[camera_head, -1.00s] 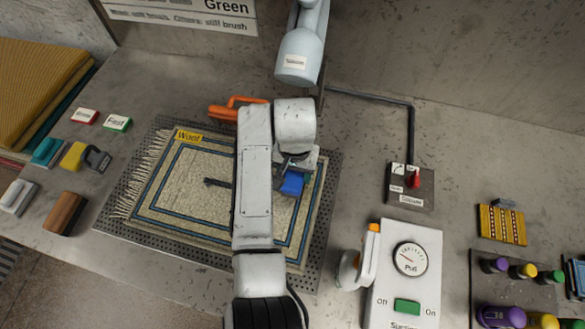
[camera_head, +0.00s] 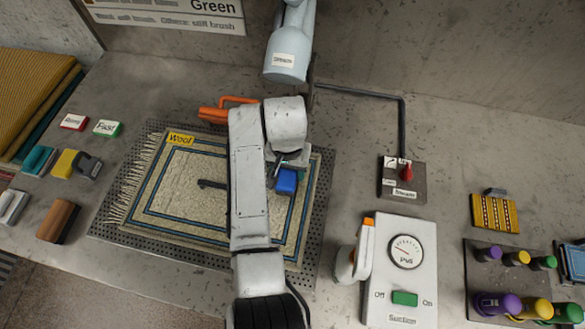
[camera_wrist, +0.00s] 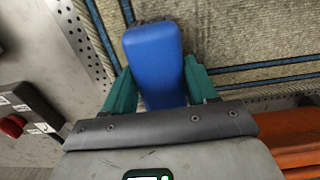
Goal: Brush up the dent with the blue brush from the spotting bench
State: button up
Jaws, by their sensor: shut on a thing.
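The blue brush (camera_head: 287,180) is over the right part of the rug, and its blue back fills the middle of the wrist view (camera_wrist: 155,62). My gripper (camera_wrist: 160,88) is shut on it, with a teal finger on each side. The beige rug (camera_head: 180,190) has blue border lines, a fringe on the left and a yellow "Wool" label (camera_head: 180,139). A dark mark (camera_head: 211,184) shows on the rug just left of my arm; I cannot tell whether it is the dent. My arm hides the rug's middle. I cannot tell whether the bristles touch the pile.
The rug lies on a perforated grey board (camera_head: 110,228). An orange tool (camera_head: 222,112) lies at its back edge. A Steam nozzle (camera_head: 286,62) hangs above. The Steam switch (camera_head: 402,178) and Suction panel (camera_head: 400,270) stand right. Several tools and blocks, including a wooden brush (camera_head: 58,221), lie left.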

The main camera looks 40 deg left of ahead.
jog(key=shift+s+a+f, duration=0.1)
jog(key=shift+s+f, duration=0.05)
jog(key=shift+s, duration=0.05)
jog(key=shift+s+a, duration=0.45)
jog(key=shift+a, duration=0.25)
jog(key=shift+a, duration=0.1)
jog(key=shift+s+a, duration=0.4)
jog(key=shift+a, duration=0.25)
jog(key=shift+w+d+r, duration=0.1)
jog(key=shift+d+r, duration=0.05)
jog(key=shift+r, duration=0.05)
jog(key=shift+w+d, duration=0.4)
jog(key=shift+d, duration=0.2)
jog(key=shift+w+d+f, duration=0.1)
jog(key=shift+w+d, duration=0.05)
jog(key=shift+d, duration=0.05)
